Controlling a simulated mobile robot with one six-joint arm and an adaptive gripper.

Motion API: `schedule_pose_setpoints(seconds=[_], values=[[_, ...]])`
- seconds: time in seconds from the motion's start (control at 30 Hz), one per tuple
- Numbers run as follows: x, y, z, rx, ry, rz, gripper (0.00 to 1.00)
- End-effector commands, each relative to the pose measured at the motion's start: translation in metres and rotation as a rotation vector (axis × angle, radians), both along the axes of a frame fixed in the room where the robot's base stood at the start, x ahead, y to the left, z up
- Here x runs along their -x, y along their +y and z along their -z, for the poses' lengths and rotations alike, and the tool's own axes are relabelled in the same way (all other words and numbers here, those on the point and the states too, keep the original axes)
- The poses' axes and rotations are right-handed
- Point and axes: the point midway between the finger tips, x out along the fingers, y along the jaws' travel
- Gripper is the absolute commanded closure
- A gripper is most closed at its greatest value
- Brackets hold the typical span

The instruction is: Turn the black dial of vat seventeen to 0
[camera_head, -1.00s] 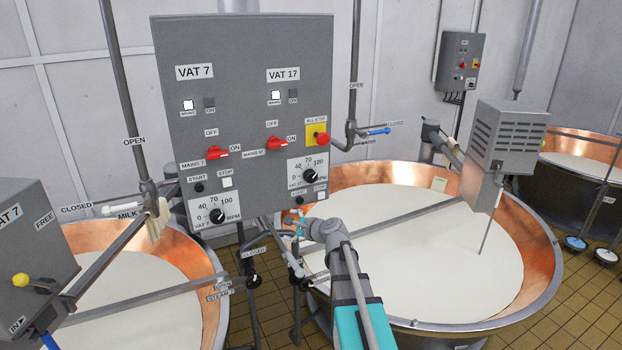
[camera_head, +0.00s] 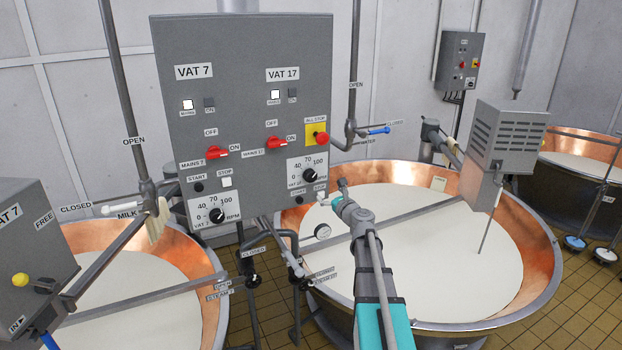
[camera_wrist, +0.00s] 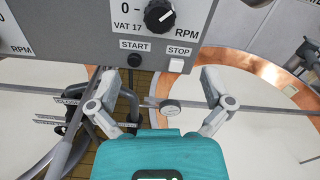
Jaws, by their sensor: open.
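The black dial of vat 17 (camera_head: 310,174) sits on a white scale plate on the lower right of the grey control panel (camera_head: 245,110). Its scale reads 40, 70 and 100 in the head view. The dial also shows at the top of the wrist view (camera_wrist: 159,17), with "0", "VAT 17" and "RPM" beside it; its white mark points to the upper right there. My gripper (camera_wrist: 160,95) is open and empty, below the dial and the START and STOP buttons. In the head view my gripper (camera_head: 340,190) is just below and right of the dial, apart from it.
A black START button (camera_wrist: 134,60) and white STOP button (camera_wrist: 176,65) lie just under the dial. A red all-stop button (camera_head: 321,138) and red mains switch (camera_head: 277,143) are above. A similar vat 7 dial (camera_head: 217,215) is left. The milk-filled copper vat (camera_head: 540,255) stands behind my arm.

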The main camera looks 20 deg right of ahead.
Motion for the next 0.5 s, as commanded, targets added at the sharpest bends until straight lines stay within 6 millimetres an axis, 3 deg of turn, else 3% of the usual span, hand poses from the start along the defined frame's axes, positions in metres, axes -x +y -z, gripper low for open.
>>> schedule_pose_setpoints(seconds=[0.27, 0.5], values=[[-0.021, 0.0, 0.0, 0.001, 0.0, -0.001, 0.0], [-0.055, 0.001, 0.0, 0.002, 0.0, -0.002, 0.0]])
